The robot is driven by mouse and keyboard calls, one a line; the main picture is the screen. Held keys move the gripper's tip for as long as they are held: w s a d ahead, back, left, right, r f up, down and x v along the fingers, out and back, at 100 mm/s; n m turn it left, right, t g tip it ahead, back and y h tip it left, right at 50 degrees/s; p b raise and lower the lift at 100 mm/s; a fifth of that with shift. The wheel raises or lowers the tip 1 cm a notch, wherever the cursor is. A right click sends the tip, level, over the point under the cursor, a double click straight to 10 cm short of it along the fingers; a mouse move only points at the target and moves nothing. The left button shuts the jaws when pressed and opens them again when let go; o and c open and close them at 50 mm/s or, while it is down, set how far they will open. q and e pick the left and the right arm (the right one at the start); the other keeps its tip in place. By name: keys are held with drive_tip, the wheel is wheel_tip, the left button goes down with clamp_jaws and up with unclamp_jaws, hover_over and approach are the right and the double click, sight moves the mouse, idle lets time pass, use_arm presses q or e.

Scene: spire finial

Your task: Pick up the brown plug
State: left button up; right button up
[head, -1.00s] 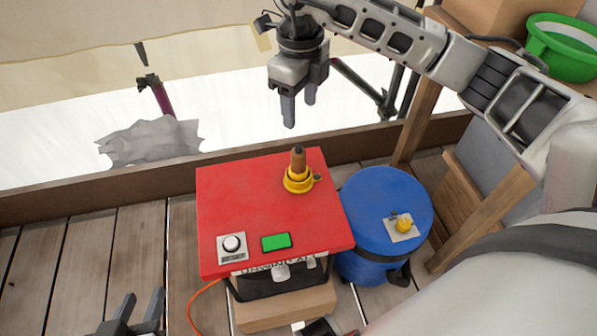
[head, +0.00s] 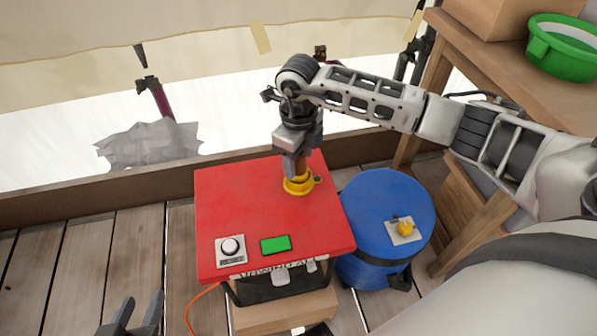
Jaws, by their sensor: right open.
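The brown plug (head: 299,170) stands upright in a yellow ring socket (head: 299,186) on the red-topped box (head: 235,205). My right gripper (head: 294,176) is lowered over the plug, with its fingers around or beside the plug's upper part. It is open, and its fingers hide the plug's top; I cannot tell whether they touch it. My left gripper (head: 135,322) is at the bottom left edge, in front of the box, with its two fingers apart and empty.
The red top carries a round white-capped button (head: 230,247) and a green rectangle (head: 275,245). A blue drum (head: 375,205) with a small yellow fitting (head: 405,228) stands right of the box. A green basin (head: 565,48) sits on a wooden shelf. Plank floor lies left.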

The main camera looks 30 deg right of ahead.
drive_tip(key=shift+f, duration=0.55)
drive_tip(key=c, duration=1.1)
drive_tip(key=shift+r, duration=0.1)
drive_tip(key=shift+c, duration=0.2)
drive_tip(key=shift+r, duration=0.1)
